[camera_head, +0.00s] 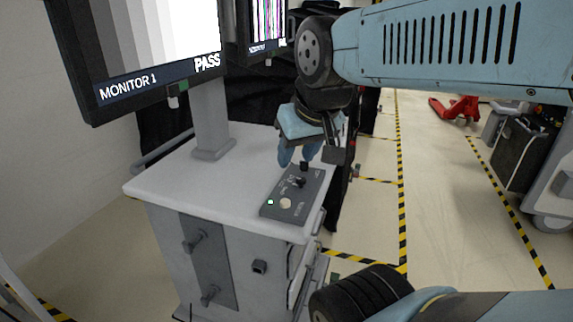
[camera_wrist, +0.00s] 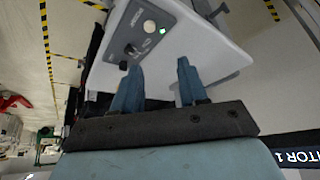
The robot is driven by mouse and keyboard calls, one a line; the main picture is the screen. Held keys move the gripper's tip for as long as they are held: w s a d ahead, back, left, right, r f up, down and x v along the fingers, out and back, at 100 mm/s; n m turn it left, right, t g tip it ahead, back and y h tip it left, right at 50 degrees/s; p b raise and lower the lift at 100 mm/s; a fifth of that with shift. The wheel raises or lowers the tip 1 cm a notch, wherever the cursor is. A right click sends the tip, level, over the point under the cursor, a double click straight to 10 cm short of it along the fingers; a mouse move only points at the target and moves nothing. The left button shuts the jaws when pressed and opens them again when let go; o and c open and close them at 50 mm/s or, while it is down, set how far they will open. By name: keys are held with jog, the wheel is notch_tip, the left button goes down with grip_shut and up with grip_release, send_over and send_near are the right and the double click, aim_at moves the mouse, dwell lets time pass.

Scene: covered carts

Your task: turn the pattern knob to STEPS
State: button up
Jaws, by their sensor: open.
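A dark control panel (camera_head: 277,211) lies on the white cart top, with black knobs (camera_head: 298,182), a pale round button (camera_head: 286,203) and a green light (camera_head: 270,202). The panel (camera_wrist: 127,27) also shows in the wrist view, with one black knob (camera_wrist: 131,50) clear and the part beyond it partly hidden by a finger. The printed labels are too small to read, so I cannot tell the pattern knob or its setting. My gripper (camera_head: 298,155) is open and empty above the panel's far end; its two blue fingers (camera_wrist: 159,68) stand apart, clear of the knobs.
Monitor 1 (camera_head: 150,40) on the cart shows grey bands and PASS. A second monitor (camera_head: 266,25) behind shows coloured vertical stripes. The cart top (camera_head: 170,180) is bare left of the panel. Yellow-black tape marks the floor; a red pallet jack (camera_head: 455,108) stands far right.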

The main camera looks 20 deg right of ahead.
jog(key=shift+o, duration=1.3)
jog(key=shift+w, duration=0.1)
jog(key=shift+w+d+r, duration=0.1)
jog(key=shift+w+r, duration=0.05)
jog(key=shift+w, duration=0.1)
jog(key=m+g+y, duration=0.3)
jog(key=m+g, duration=0.5)
jog(key=m, duration=0.2)
send_over(301, 179)
jog(key=w+d, duration=0.4)
jog(key=d, duration=0.1)
notch_tip(301, 179, down, 4)
jog(key=f, duration=0.1)
jog(key=x, duration=0.9)
jog(key=a+x, duration=0.1)
jog(key=x, duration=0.3)
jog(key=shift+s, duration=0.4)
jog(key=shift+c, duration=0.2)
